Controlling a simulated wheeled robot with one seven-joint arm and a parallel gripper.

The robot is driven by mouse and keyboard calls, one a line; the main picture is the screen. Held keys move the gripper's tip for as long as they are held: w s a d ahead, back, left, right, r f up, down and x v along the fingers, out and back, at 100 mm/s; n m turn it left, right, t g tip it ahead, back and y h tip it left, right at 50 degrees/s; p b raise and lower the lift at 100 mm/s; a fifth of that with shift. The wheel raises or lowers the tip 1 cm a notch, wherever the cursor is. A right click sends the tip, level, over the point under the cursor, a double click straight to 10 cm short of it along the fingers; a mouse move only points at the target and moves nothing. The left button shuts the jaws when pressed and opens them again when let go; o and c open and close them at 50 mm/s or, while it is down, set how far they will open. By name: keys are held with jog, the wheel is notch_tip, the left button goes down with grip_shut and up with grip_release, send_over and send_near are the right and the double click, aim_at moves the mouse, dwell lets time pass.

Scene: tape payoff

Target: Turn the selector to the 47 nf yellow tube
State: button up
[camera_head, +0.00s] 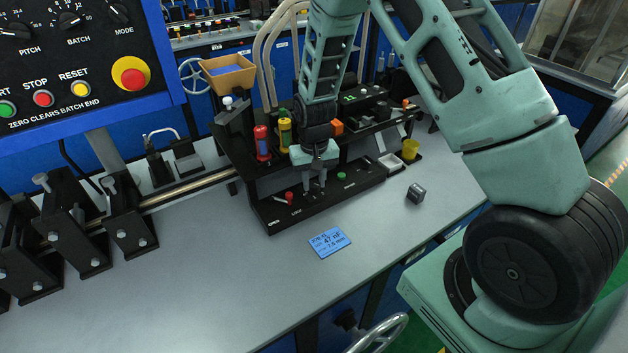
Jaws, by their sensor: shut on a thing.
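My gripper (317,182) points down at the front panel of the black fixture (262,212). Its fingers are shut on a small part there, which looks like the selector; the fingers hide it, so I cannot tell where it points. The yellow tube (285,133) stands upright in the fixture behind and left of my gripper. A red tube (262,143) stands just left of it. A blue card (330,242) on the bench in front reads 47 nF and 2.6 mm.
A red lever (285,198) is left of my gripper and a green button (341,175) is right. The front of the bench (220,270) is mostly clear.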

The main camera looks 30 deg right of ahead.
aim_at(314, 184)
dwell(0.3)
jog(key=o, duration=1)
jog(key=shift+c, duration=0.2)
notch_tip(314, 184, up, 18)
jog(key=b, duration=0.2)
jog(key=shift+f, duration=0.25)
jog(key=s+a+r+n+y, duration=0.15)
jog(key=s+a+n, duration=0.45)
jog(key=s+a, duration=0.9)
jog(key=s+a+n, duration=0.2)
jog(key=s, duration=0.4)
jog(key=s+a+n, duration=0.2)
jog(key=s+a, duration=0.1)
jog(key=s, duration=0.4)
jog(key=shift+f+n+h, duration=0.2)
jog(key=shift+n+h, duration=0.1)
jog(key=shift+h, duration=0.15)
